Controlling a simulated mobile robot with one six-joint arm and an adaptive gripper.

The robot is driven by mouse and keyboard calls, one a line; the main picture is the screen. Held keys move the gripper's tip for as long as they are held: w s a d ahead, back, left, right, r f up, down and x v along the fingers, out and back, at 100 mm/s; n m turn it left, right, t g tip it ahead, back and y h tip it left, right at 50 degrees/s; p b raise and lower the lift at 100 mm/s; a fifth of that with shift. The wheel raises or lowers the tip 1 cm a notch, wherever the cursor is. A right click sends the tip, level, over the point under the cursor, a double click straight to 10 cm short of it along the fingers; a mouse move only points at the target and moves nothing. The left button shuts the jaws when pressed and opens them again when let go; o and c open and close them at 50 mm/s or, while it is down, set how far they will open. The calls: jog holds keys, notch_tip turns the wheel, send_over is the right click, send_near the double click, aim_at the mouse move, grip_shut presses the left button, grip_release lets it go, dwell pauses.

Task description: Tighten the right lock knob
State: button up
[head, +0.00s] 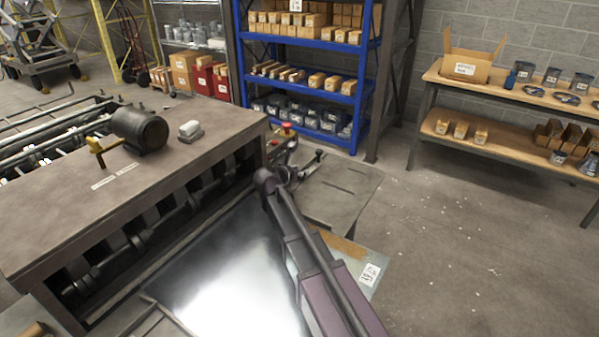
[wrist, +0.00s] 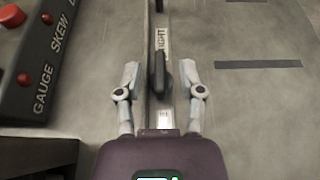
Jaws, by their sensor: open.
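The right lock knob (wrist: 161,75) is a dark, elongated handle on a narrow metal strip in the wrist view, beside a label (wrist: 162,42) that reads as "RIGHT". My gripper (wrist: 161,82) is open, with one finger on each side of the knob. Gaps show between both fingers and the knob, so the fingers look apart from it. I cannot tell the height of the fingertips over the knob. In the head view my gripper (head: 288,176) is small at the end of my arm, over the machine's side table, and the knob cannot be made out there.
A dark control box (wrist: 45,60) marked "GAUGE" and "SKEW", with red buttons, stands left of my gripper. The grey side table (head: 345,190) has dark slots. A shiny metal sheet (head: 230,275) lies by the machine, which carries a motor (head: 140,130). Open floor lies to the right.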

grip_shut()
jog(key=shift+w+m+g+h, duration=0.1)
jog(key=shift+m+g+h, duration=0.2)
jog(key=shift+m+g, duration=0.1)
jog(key=m+h, duration=0.1)
jog(key=m+g, duration=0.1)
jog(key=m+g+h, duration=0.1)
jog(key=shift+w+a+h, duration=0.2)
jog(key=shift+a+h, duration=0.05)
jog(key=shift+h, duration=0.05)
jog(key=shift+m+g+h, duration=0.5)
jog(key=shift+m+g, duration=0.6)
jog(key=shift+g, duration=0.3)
